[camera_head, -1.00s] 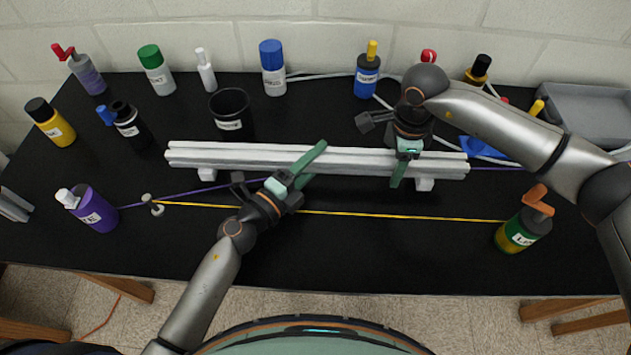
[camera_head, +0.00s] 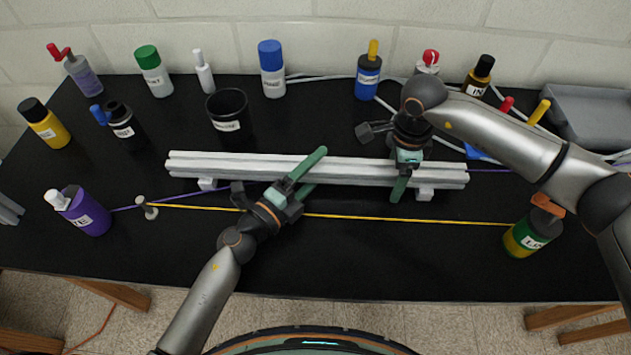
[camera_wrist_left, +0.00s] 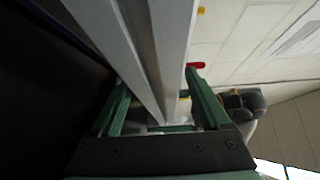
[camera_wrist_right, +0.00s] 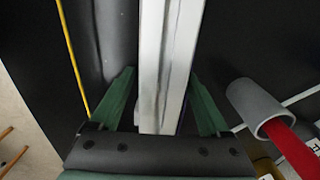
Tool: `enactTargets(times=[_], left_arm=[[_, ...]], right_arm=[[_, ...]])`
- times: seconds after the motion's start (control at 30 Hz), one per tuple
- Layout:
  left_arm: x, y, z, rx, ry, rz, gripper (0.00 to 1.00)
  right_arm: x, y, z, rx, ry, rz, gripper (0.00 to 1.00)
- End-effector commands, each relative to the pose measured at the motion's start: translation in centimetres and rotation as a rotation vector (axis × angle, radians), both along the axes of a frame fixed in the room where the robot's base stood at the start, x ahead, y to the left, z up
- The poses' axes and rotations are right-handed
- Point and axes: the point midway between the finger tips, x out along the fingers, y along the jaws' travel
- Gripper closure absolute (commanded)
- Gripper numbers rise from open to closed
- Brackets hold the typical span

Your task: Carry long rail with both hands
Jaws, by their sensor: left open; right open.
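The long rail (camera_head: 235,166) is a pale grey slotted bar lying left to right across two small white blocks (camera_head: 424,193) on the black table. My left gripper (camera_head: 311,173) is open at the rail's middle, one finger reaching over it and one on the near side. In the left wrist view the rail (camera_wrist_left: 170,50) runs between its green fingers. My right gripper (camera_head: 403,172) is open above the right part of the rail. In the right wrist view the rail (camera_wrist_right: 163,70) lies between the spread fingers, with gaps on both sides.
A black cup (camera_head: 228,112) and several bottles stand behind the rail. A purple bottle (camera_head: 84,210) is at the left, a green and yellow bottle (camera_head: 528,234) at the right. A yellow cord (camera_head: 380,217) stretches in front. A grey tray (camera_head: 590,110) sits at the back right.

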Motion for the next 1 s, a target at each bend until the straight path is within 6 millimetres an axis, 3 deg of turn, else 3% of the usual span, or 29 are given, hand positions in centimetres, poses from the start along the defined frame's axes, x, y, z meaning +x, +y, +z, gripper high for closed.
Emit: enactTargets(times=[0.23,0.7,1.0], left_arm=[[-1.3,1.0,-0.2,0.002,0.002,0.0,0.2],[-8.4,6.2,-0.1,0.0,0.004,0.0,0.2],[-9.6,7.2,0.0,0.0,0.0,0.0,0.2]], right_arm=[[0.0,0.0,0.0,0.0,-0.001,0.0,0.2],[0.0,0.0,0.0,0.0,-0.001,0.0,0.2],[0.1,0.0,0.8,0.001,-0.002,-0.001,0.2]])
